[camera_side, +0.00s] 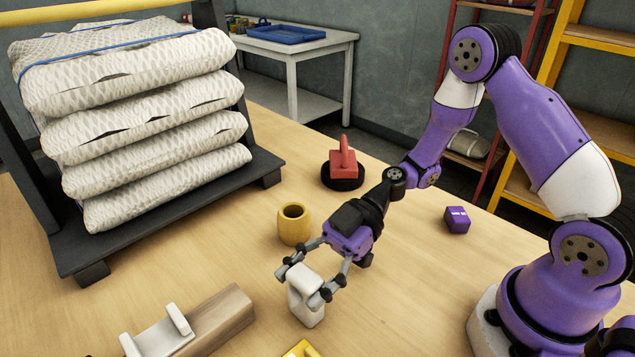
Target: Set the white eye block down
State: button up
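The white eye block (306,307) is a small pale upright block in the front middle of the wooden table. My gripper (304,283) comes down from the upper right, with one finger on each side of the block's upper part. The fingers appear closed against the block. The block stands upright, and its lower end is close to or on the table; I cannot tell whether it touches.
A yellow pot (294,225) stands just behind the gripper. A red block on a black disc (343,170) and a purple cube (457,220) are farther back. A wooden block with a white bracket (160,336) lies front left. Stacked nets (150,125) fill the left.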

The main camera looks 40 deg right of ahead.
jog(key=shift+c, duration=1.1)
jog(key=shift+m+t, duration=0.4)
jog(key=shift+t, duration=0.1)
jog(key=r, duration=0.6)
jog(key=w+r, duration=0.1)
jog(key=r, duration=0.3)
jog(key=shift+d+r, duration=0.1)
jog(key=shift+d, duration=0.25)
jog(key=w+d+r+m+t+h, duration=0.8)
jog(key=w+d+r+m+t, duration=0.15)
jog(key=d+m+t, duration=0.25)
jog(key=s+a+f+n+g+y, duration=0.15)
jog(key=a+f, duration=0.25)
jog(key=a, duration=0.9)
jog(key=a+f+n+g+y, duration=0.15)
jog(key=a+f, duration=0.25)
jog(key=a, duration=1)
jog(key=shift+n+y, duration=0.4)
jog(key=shift+w+d+f, duration=0.9)
jog(key=shift+w+f, duration=0.7)
jog(key=shift+f, duration=0.3)
jog(key=shift+w+d+f, duration=0.95)
jog(key=shift+w+f, duration=0.7)
jog(key=shift+f, duration=0.2)
jog(key=shift+w+d+f, duration=0.9)
jog(key=shift+w+f, duration=0.7)
jog(key=shift+f, duration=0.3)
jog(key=shift+f, duration=0.1)
